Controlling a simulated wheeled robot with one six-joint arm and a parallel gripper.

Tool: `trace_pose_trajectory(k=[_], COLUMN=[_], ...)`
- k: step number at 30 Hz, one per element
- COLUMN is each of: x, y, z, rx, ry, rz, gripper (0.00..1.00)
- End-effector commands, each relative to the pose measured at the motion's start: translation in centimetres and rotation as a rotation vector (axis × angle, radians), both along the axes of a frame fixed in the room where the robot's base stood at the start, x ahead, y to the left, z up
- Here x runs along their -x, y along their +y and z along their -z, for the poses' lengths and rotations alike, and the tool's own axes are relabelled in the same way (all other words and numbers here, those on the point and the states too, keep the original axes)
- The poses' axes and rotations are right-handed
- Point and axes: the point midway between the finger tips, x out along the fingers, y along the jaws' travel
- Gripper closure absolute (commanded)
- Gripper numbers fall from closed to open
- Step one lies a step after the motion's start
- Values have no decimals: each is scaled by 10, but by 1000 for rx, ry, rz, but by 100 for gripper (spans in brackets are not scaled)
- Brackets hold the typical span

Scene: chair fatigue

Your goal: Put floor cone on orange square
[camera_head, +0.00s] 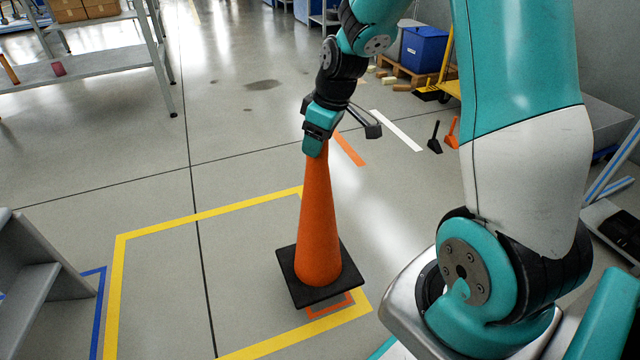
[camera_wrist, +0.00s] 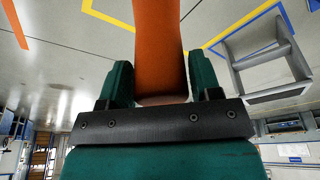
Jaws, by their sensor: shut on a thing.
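The floor cone (camera_head: 318,220) is orange with a black square base and stands upright or nearly so. My gripper (camera_head: 316,145) is shut on the top of the cone; in the wrist view the orange cone (camera_wrist: 159,45) sits between the two green fingers of my gripper (camera_wrist: 165,85). The orange square (camera_head: 330,306) is a thin outline on the floor; only its near part shows, and the cone's base hides the rest. The base overlaps the square in the picture; I cannot tell whether it touches the floor.
A yellow floor outline (camera_head: 210,212) surrounds the cone's area. Grey steps (camera_head: 40,275) stand at the left beside a blue floor line. A metal shelf table (camera_head: 90,68) is at the upper left. A pallet with a blue bin (camera_head: 424,50) is at the back right. The middle floor is clear.

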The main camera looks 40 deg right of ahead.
Motion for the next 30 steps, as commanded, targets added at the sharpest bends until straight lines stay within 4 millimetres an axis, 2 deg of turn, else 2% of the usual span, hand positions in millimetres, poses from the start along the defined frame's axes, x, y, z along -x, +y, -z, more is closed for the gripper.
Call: trace_pose_trajectory(k=[1, 3, 11, 18, 30], x=[0, 0, 0, 0, 0], y=[0, 0, 0, 0, 0], z=[17, 29, 45, 81, 85], rx=[-1, 0, 0, 0, 0], ry=[0, 1, -1, 0, -1], rz=[0, 0, 0, 2, 1], gripper=[100, 100, 100, 100, 100])
